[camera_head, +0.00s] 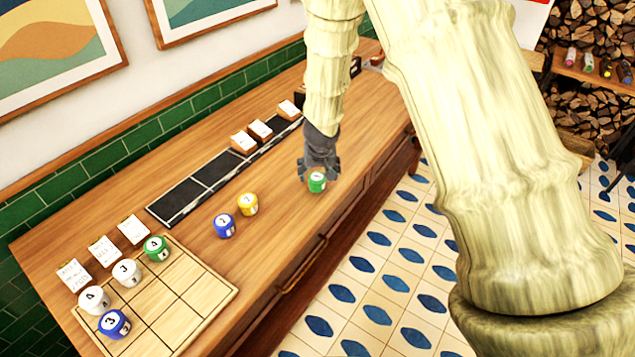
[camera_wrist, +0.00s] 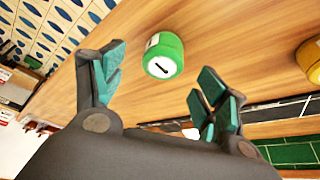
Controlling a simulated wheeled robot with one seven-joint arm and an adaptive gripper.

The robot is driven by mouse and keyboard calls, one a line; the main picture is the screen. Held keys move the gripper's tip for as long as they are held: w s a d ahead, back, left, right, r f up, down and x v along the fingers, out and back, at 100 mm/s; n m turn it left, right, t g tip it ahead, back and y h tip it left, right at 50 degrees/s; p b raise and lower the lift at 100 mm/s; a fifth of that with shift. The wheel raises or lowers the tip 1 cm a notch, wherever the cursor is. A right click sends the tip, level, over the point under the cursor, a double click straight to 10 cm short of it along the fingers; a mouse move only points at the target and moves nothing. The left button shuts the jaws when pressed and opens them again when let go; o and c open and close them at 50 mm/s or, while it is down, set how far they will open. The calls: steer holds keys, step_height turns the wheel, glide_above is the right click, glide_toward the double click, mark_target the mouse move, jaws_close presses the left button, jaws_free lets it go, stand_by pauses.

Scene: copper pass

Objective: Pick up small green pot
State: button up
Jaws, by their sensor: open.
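The small green pot (camera_head: 317,182) stands upright on the wooden counter, near its front edge, under my gripper (camera_head: 318,166). Its white lid has a dark mark. In the wrist view the green pot (camera_wrist: 163,54) sits just beyond my open gripper (camera_wrist: 158,85), roughly in line with the gap between the teal fingertips. The fingers appear apart from the pot, with nothing held between them. Another green pot (camera_head: 156,248) stands on the gridded wooden board at the left, marked with a number.
A yellow pot (camera_head: 247,204) and a blue pot (camera_head: 225,226) stand left of the small green pot. The gridded board (camera_head: 190,310) also holds white pots and a blue one. A black tray strip (camera_head: 190,190) with cards lies along the back. Counter around the green pot is clear.

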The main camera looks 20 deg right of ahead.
mark_target(317, 178)
steer(key=shift+x, duration=2.9)
steer(key=shift+a, duration=0.15)
steer(key=c, duration=1.2)
